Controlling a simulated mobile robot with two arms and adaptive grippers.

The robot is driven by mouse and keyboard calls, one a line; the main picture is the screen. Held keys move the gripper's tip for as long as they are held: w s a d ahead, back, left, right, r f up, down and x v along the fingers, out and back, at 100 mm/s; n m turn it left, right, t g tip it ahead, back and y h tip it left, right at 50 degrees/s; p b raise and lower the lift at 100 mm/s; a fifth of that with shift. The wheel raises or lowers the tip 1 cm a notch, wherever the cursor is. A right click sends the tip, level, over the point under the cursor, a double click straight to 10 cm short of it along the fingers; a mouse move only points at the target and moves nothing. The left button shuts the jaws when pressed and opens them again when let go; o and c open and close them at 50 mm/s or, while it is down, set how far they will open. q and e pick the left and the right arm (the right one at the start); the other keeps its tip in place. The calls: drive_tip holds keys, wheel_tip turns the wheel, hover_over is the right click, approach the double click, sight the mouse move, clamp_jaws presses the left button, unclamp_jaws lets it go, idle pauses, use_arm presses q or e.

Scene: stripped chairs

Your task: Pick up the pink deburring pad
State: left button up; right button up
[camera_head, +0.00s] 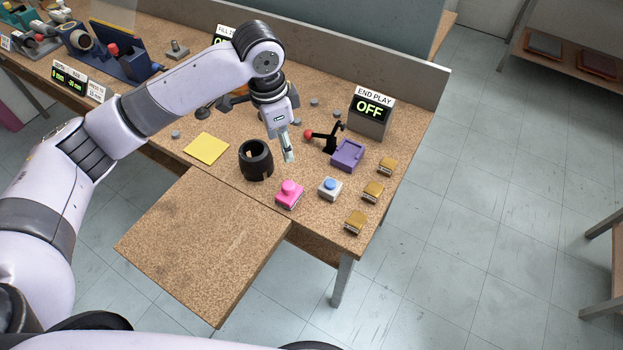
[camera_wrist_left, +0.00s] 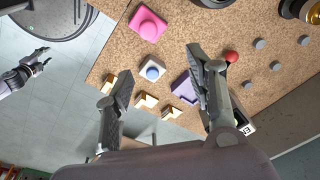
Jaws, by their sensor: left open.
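The pink deburring pad (camera_head: 289,194), a square block with a round knob on top, sits near the front edge of the workbench. It also shows at the top of the left wrist view (camera_wrist_left: 148,26). My left gripper (camera_head: 286,155) points down above the bench, behind the pad in the head view. In the wrist view its fingers (camera_wrist_left: 161,63) are spread and empty, with the pad beyond them and off to the upper left. My right gripper (camera_wrist_left: 41,60) is small at the left of the wrist view, over the floor, and its jaw state is unclear.
A black slotted cylinder (camera_head: 256,160) stands left of the pad. A blue-knobbed grey block (camera_head: 329,188), a purple tray (camera_head: 347,155) and several small tan blocks (camera_head: 373,191) lie to its right. A display reading OFF (camera_head: 369,116) stands behind. The front bench extension (camera_head: 203,245) is bare.

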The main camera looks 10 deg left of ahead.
use_arm(q)
drive_tip(key=r, duration=0.2)
drive_tip(key=g+p, duration=0.1)
drive_tip(key=p, duration=0.1)
hover_over(287, 185)
drive_tip(key=shift+y, duration=0.4)
drive_tip(key=f, duration=1.2)
drive_tip(key=shift+s+a, duration=0.15)
drive_tip(key=shift+a, duration=0.1)
drive_tip(key=f+p, duration=0.2)
drive_tip(key=f, duration=0.2)
drive_tip(key=shift+d+f, duration=0.1)
drive_tip(key=shift+d, duration=0.1)
drive_tip(key=shift+f, duration=0.55)
drive_tip(key=shift+c, duration=0.5)
clamp_jaws()
